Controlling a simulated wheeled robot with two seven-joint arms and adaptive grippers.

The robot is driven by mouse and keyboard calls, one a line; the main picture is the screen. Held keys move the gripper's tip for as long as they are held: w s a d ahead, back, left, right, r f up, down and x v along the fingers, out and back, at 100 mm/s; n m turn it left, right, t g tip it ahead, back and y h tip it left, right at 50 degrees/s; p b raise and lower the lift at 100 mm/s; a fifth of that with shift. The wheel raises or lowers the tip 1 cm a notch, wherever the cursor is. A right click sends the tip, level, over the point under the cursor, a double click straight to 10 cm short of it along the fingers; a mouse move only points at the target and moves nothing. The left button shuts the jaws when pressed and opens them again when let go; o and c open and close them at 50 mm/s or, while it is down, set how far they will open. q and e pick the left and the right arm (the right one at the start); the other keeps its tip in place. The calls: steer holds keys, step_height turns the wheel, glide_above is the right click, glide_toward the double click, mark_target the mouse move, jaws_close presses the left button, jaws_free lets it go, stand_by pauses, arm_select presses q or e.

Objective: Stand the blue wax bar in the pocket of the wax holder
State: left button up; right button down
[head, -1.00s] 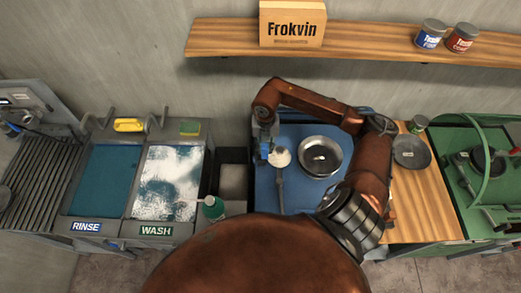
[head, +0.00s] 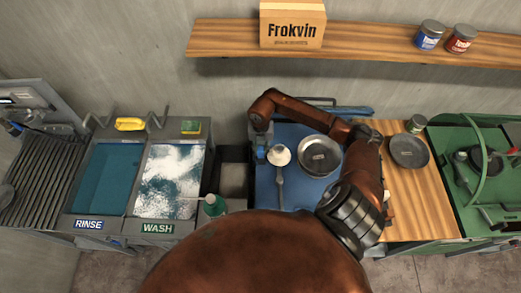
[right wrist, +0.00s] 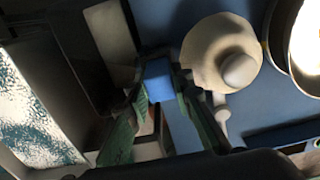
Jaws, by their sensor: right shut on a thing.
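My right gripper (head: 262,155) is over the left edge of the blue mat (head: 301,196), left of a white round pad. It is shut on the blue wax bar (right wrist: 158,80), whose blue end shows between the fingers in the right wrist view. The gripper hides most of the bar in the head view. I cannot make out the wax holder or its pocket in either view; the gripper and wrist cover that part of the mat's edge. My left gripper is not in view.
The white pad (head: 279,155) is close right of the gripper, with a silver bowl (head: 319,155) beyond it. The wash basin (head: 170,182) and a green bottle (head: 214,206) are left. A dark pan (head: 408,151) lies on the wooden top at right. A shelf (head: 365,43) is above.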

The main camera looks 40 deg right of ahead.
mark_target(261, 149)
steer(key=c, duration=1.7)
jaws_free()
steer(key=shift+r, duration=0.1)
step_height(261, 149, up, 12)
steer(key=shift+r+b, duration=0.1)
steer(key=shift+b, duration=0.85)
